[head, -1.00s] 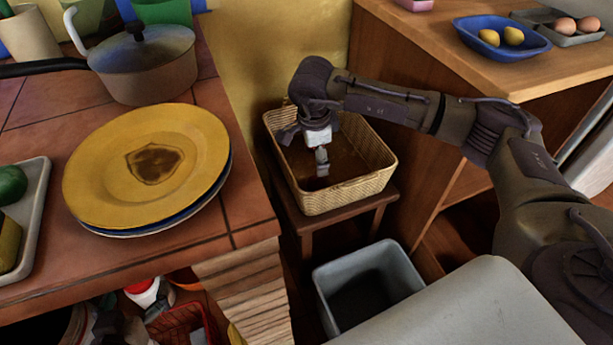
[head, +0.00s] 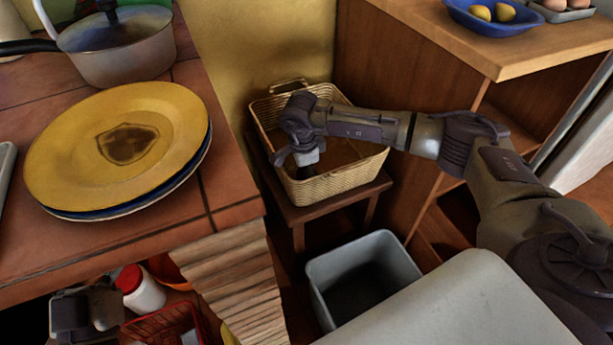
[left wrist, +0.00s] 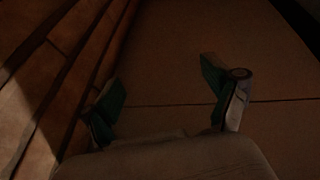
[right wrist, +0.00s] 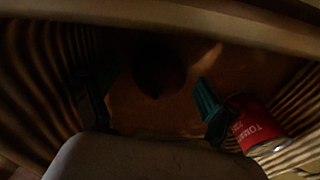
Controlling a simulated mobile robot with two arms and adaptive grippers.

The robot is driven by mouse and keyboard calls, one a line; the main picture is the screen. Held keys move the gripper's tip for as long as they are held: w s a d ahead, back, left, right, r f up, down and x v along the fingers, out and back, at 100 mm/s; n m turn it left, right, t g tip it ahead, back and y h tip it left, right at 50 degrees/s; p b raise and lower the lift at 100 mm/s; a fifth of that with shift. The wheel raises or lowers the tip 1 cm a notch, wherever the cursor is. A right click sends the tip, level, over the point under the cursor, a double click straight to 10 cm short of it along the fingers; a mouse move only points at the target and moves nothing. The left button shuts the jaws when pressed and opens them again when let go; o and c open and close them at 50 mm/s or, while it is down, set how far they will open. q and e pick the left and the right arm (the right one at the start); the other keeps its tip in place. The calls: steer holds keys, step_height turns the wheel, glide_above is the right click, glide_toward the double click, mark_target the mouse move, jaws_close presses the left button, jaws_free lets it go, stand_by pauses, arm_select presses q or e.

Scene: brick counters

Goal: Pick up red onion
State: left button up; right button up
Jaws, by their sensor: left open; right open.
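In the right wrist view, a dark round shape (right wrist: 158,70) with a narrow lower tip lies in the wicker basket (right wrist: 50,85). It may be the red onion, but the shadow hides its colour. My right gripper (right wrist: 150,102) is open inside the basket, its fingers on either side below the shape and apart from it. In the head view my right gripper (head: 305,172) reaches down into the basket (head: 335,185), its fingers mostly hidden. My left gripper (left wrist: 162,100) is open and empty in its wrist view, above a dim tiled surface.
A red tomato can (right wrist: 258,125) lies in the basket beside my right finger. The basket stands on a small wooden stool (head: 335,205). A grey bin (head: 365,280) is below. Yellow plates (head: 120,145) and a pot (head: 115,45) stand on the left counter.

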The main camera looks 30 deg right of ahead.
steer(key=shift+w+f, duration=0.1)
steer(key=shift+f, duration=0.3)
steer(key=c, duration=1.2)
steer(key=shift+c, duration=0.3)
steer(key=shift+r, duration=0.2)
